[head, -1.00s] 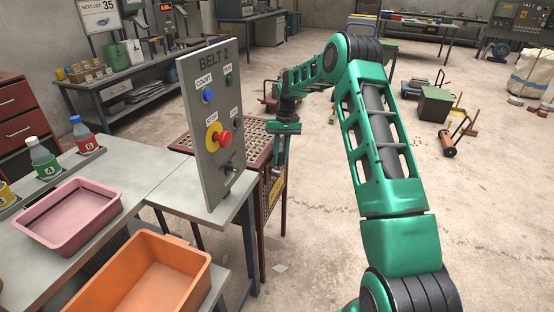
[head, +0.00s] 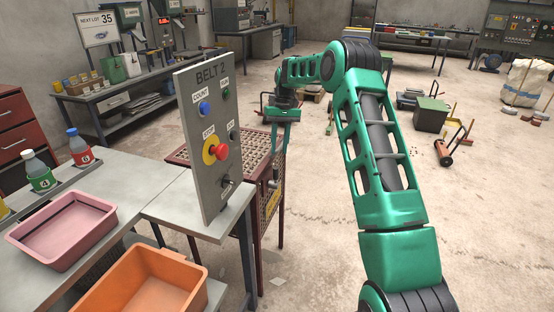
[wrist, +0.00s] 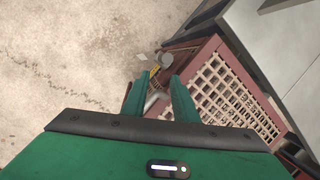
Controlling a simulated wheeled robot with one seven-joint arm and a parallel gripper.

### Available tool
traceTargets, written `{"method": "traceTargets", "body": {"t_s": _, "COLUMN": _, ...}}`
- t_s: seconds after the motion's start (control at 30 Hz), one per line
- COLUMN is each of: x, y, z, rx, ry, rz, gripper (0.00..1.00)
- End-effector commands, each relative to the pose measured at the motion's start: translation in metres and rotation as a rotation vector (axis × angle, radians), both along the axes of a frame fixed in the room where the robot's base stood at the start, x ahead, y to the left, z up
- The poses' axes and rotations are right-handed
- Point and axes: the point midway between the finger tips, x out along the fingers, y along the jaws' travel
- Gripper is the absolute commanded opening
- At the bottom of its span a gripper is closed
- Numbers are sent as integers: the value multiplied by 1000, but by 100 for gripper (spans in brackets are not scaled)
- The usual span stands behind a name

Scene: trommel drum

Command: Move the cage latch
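The red-brown mesh cage (head: 262,225) stands behind the BELT 2 panel in the head view; its grid top (wrist: 228,92) fills the right of the wrist view. A small grey part that looks like the latch (head: 274,182) is on the cage's right side. In the wrist view a grey handle-like piece (wrist: 153,98) shows between my fingers, and a grey round end (wrist: 167,60) lies past the fingertips. My gripper (head: 279,150) is above the cage's right edge, pointing down. In the wrist view its two green fingers (wrist: 159,76) are apart with no visible grip on anything.
The BELT 2 panel (head: 207,140) stands upright left of my gripper, on the grey table (head: 178,212). A pink tray (head: 62,232) and an orange tray (head: 145,290) are at front left. Open concrete floor (head: 320,220) lies right of the cage.

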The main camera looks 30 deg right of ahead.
Motion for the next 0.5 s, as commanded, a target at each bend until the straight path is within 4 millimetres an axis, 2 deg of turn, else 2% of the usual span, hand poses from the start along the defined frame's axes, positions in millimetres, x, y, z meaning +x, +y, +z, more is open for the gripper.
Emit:
{"method": "traceTargets", "body": {"t_s": 0.2, "x": 3, "y": -2, "z": 14, "rx": 0, "ry": 0, "rz": 1, "gripper": 26}}
{"method": "traceTargets", "body": {"t_s": 0.5, "x": 3, "y": -2, "z": 14, "rx": 0, "ry": 1, "rz": 1, "gripper": 26}}
